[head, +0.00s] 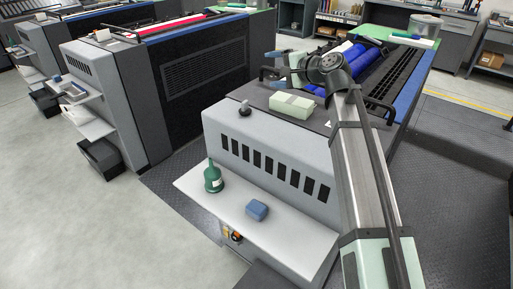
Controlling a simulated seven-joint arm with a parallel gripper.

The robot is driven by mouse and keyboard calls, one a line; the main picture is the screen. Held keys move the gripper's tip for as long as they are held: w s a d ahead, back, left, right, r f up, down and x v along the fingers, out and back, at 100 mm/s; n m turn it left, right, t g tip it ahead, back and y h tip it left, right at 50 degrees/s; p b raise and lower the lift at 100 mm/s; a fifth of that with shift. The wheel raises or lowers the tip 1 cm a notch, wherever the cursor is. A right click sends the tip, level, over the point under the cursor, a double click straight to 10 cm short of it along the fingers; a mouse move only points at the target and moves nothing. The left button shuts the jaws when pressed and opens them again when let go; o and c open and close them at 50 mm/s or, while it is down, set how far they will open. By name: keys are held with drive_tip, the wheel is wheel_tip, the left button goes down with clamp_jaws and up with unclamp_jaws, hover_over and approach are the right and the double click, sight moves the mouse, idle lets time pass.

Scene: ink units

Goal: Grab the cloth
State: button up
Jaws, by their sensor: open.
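A small folded blue cloth (257,210) lies on the pale shelf (290,237) at the front of the near press. It looks like a compact rounded block, and nothing covers it. My gripper (278,70) is above the top of the press, well above and beyond the cloth in the picture. Its two bluish fingertips point left and stand apart, with nothing seen between them. My arm rises from the lower right and hides part of the press.
A green bottle (213,178) stands on the shelf just left of the cloth. A pale wrapped block (293,105) and a dark knob (244,109) are on the press's top. Blue rollers (350,55) lie behind. The shelf's right part is clear.

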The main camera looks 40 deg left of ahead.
drive_tip(key=s+a+f+n+g+h, duration=0.1)
drive_tip(key=s+a+f+n+h, duration=0.15)
drive_tip(key=s+f+n, duration=0.5)
drive_tip(key=s+a+f+n+g+h, duration=0.1)
drive_tip(key=s+a+f+n+h, duration=0.3)
drive_tip(key=s+f, duration=0.65)
drive_tip(key=n+h, duration=0.8)
hover_over(257, 206)
wheel_tip(257, 206, down, 7)
drive_tip(key=shift+f, duration=6.7)
drive_tip(key=c, duration=1)
